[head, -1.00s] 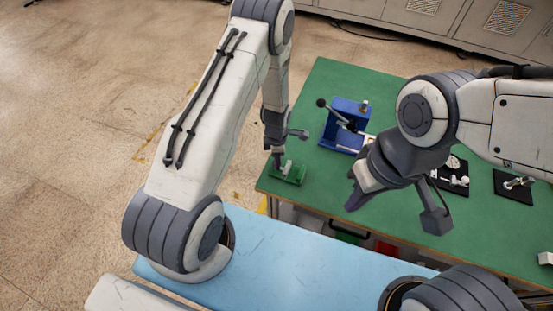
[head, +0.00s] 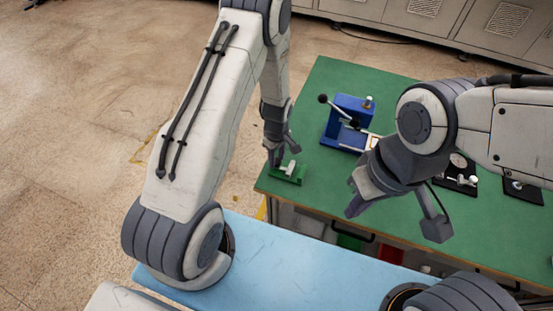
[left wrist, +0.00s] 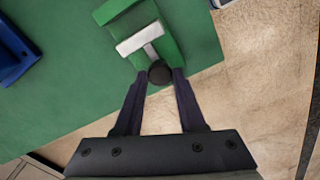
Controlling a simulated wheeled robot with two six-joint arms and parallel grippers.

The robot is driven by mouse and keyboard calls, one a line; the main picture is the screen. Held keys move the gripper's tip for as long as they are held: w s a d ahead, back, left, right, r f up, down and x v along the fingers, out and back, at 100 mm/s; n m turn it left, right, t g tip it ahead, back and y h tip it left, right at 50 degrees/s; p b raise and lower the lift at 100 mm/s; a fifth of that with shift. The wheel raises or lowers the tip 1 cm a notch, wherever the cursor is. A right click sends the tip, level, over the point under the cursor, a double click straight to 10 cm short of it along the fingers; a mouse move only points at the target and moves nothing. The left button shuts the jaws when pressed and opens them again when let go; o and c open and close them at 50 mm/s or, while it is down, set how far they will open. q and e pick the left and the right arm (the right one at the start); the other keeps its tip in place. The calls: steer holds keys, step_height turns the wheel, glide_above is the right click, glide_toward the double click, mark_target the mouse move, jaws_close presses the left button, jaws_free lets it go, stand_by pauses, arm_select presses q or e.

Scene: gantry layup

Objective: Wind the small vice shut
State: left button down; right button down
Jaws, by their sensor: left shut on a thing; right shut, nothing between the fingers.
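The small green vice (head: 289,174) sits at the left front corner of the green bench, with a pale grey jaw bar across its top. In the left wrist view the vice (left wrist: 190,30) shows from above with its pale T-shaped jaw and screw piece (left wrist: 143,39). A round black knob (left wrist: 160,72) is at its near end. My left gripper (head: 275,162) is shut on this knob, one dark finger on either side in the wrist view.
A blue fixture (head: 345,123) with a black-knobbed lever stands behind the vice to the right. Dark pads with small metal parts (head: 461,171) lie further right. A light blue surface (head: 285,255) is nearest me. Open floor lies left of the bench (head: 325,80).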

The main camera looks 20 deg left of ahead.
mark_target(277, 161)
arm_select(q)
steer(key=m+b, duration=0.1)
steer(key=m, duration=0.5)
steer(key=shift+w+b, duration=0.1)
steer(key=shift+b, duration=0.2)
stand_by(0.4)
steer(key=c, duration=0.5)
jaws_free()
steer(key=shift+r, duration=0.6)
step_height(277, 161, up, 9)
steer(key=b, duration=0.2)
steer(key=shift+r, duration=0.15)
